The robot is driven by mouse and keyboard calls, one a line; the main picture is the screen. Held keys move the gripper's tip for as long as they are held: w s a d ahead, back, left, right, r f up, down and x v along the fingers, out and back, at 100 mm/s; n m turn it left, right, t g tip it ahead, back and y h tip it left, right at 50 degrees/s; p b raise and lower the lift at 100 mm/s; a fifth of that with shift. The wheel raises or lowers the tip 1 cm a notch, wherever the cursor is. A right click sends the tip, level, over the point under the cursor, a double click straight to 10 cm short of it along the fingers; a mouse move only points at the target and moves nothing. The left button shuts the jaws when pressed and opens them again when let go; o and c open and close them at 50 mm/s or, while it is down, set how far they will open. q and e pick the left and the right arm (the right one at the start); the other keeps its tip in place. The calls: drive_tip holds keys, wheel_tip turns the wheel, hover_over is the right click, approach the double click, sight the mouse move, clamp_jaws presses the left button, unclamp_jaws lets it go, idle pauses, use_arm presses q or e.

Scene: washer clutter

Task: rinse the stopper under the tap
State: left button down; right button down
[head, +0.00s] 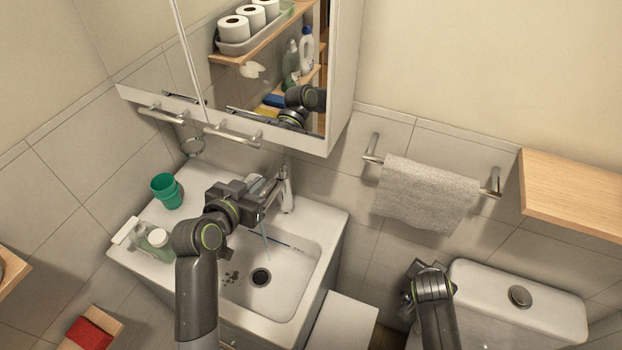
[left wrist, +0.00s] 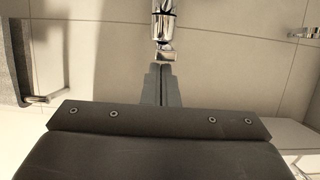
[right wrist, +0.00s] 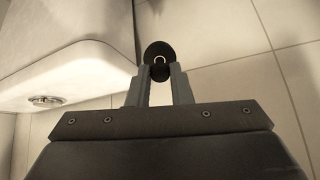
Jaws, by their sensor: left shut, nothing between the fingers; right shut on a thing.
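The chrome tap (head: 287,192) stands at the back of the white sink (head: 300,250), and a thin stream of water (head: 266,228) falls toward the basin. My left gripper (head: 262,194) is shut and empty beside the tap. In the left wrist view its closed fingertips (left wrist: 162,68) are just in front of chrome tap metal (left wrist: 162,25); I cannot tell whether they touch. My right gripper (right wrist: 160,72) is shut on the stopper (right wrist: 157,50), a dark round piece with a small ring. In the head view the right gripper (head: 412,292) is beside the toilet, away from the sink; the stopper is hard to make out there.
The drain hole (head: 261,277) is uncovered. A mirror cabinet (head: 250,70) hangs above. A towel (head: 425,192) hangs on a rail, and the toilet (head: 515,300) is at the right.

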use_arm(q)
drive_tip(key=f+b, duration=0.1)
drive_tip(key=b, duration=0.2)
drive_tip(key=shift+s+a+f+t, duration=0.1)
drive_tip(key=shift+s+f+t, duration=0.15)
drive_tip(key=shift+f+t, duration=0.15)
drive_tip(key=shift+s+f+h+b, duration=0.2)
drive_tip(key=shift+h+b, duration=0.1)
drive_tip(key=shift+b, duration=0.75)
drive_tip(key=shift+r+t, duration=0.15)
drive_tip(key=shift+t, duration=0.15)
drive_tip(key=shift+a+r, duration=0.1)
drive_tip(key=shift+r, duration=0.05)
